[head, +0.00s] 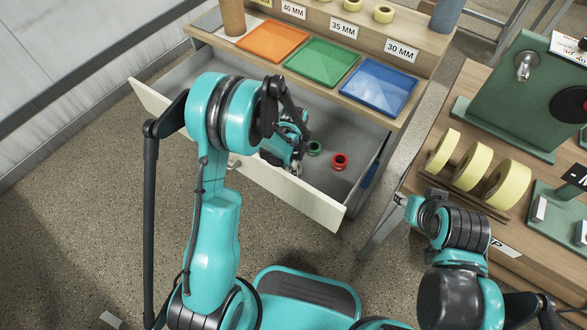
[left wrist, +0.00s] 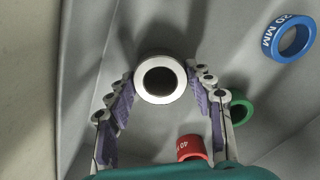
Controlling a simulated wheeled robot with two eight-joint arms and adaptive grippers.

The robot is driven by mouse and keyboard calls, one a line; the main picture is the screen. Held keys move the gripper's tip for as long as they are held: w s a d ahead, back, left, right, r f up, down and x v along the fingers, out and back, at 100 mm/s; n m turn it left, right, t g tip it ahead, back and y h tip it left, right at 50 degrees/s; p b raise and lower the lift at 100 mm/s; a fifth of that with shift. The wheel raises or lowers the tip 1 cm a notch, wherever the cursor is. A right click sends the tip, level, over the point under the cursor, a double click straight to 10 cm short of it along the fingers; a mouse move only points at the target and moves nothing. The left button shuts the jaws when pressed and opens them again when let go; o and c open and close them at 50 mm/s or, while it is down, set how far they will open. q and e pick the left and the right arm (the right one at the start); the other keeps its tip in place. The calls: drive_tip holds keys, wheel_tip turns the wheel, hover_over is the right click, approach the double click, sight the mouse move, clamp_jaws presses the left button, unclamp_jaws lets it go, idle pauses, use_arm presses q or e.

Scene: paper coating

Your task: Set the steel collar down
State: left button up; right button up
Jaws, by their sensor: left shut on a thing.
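In the left wrist view, the steel collar (left wrist: 142,92) is a pale ring with a dark bore. It sits between the fingertips of my left gripper (left wrist: 163,82), which is shut on it. The drawer's grey floor (left wrist: 105,25) is behind it; whether the collar touches that floor I cannot tell. In the head view my left gripper (head: 293,165) reaches down inside the open drawer (head: 290,196), and the collar is mostly hidden there. My right arm is at the lower right over the side bench; its fingers cannot be made out.
A green ring (head: 315,148) and a red ring (head: 340,161) lie in the drawer right of my left gripper. A blue ring (left wrist: 290,42) marked 20 MM lies farther right. Orange (head: 270,41), green (head: 322,61) and blue (head: 379,88) trays stand on the bench above.

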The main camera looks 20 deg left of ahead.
use_arm(q)
drive_tip(key=shift+f, duration=0.15)
drive_tip(key=o, duration=1.2)
drive_tip(key=shift+o, duration=0.2)
drive_tip(key=s+a+r+n+t+p, duration=0.1)
drive_tip(key=s+r+n+t+p, duration=0.2)
drive_tip(key=r, duration=1)
drive_tip(key=s+a+r+n+p, duration=0.15)
drive_tip(key=s+r+n, duration=0.25)
drive_tip(key=r, duration=0.8)
drive_tip(key=s+r+n+t, duration=0.4)
drive_tip(key=s+n, duration=0.3)
drive_tip(key=s, duration=0.2)
drive_tip(key=shift+s+a+r+p, duration=0.15)
drive_tip(key=shift+a+p, duration=0.15)
drive_tip(key=shift+a, duration=0.05)
